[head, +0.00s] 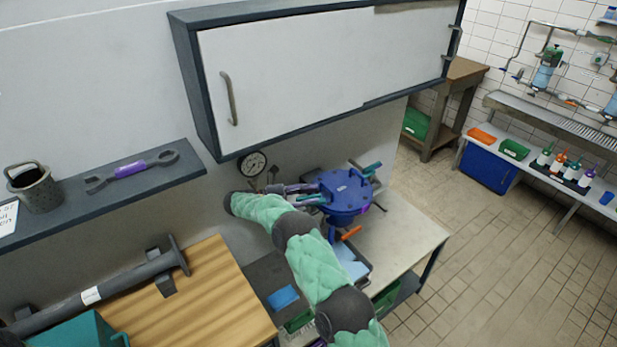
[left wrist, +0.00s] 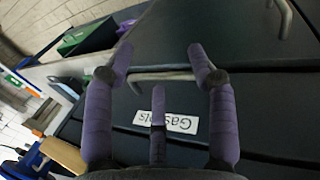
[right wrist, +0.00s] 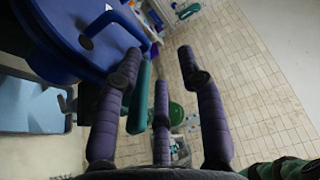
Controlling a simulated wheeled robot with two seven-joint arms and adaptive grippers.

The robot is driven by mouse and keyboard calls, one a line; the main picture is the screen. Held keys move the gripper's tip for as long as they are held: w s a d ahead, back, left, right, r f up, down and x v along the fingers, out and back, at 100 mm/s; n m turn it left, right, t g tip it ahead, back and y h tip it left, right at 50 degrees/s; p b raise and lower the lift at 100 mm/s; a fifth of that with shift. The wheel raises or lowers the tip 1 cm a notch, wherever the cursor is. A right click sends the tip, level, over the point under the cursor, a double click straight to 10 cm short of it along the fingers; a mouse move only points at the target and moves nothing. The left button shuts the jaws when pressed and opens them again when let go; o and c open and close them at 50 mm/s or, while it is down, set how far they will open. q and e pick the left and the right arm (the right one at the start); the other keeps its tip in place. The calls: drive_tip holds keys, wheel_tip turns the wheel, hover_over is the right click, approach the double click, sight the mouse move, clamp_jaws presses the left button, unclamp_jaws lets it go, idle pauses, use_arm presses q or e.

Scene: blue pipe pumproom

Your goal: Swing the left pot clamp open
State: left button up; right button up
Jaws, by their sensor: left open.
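The blue pot (head: 345,193) with a flat lid stands on the bench below the wall cabinet. A teal clamp handle (head: 312,201) is at its left side, and another teal handle (head: 373,169) is at its back right. My right gripper (head: 314,188) reaches in from the left beside the left handle. In the right wrist view its fingers (right wrist: 164,60) are spread, with a teal handle (right wrist: 139,100) beside the left finger and the blue lid (right wrist: 65,40) at upper left. I see no firm grip. My left gripper (left wrist: 157,60) is open and empty before dark drawers.
A gauge (head: 252,164) is on the wall left of the pot. The wall cabinet (head: 290,75) hangs above. A tray (head: 352,265) sits in front of the pot. In the left wrist view, a drawer handle (left wrist: 160,76) lies beyond the fingers.

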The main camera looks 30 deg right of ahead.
sight(308, 196)
drive_tip(key=shift+r, duration=3.85)
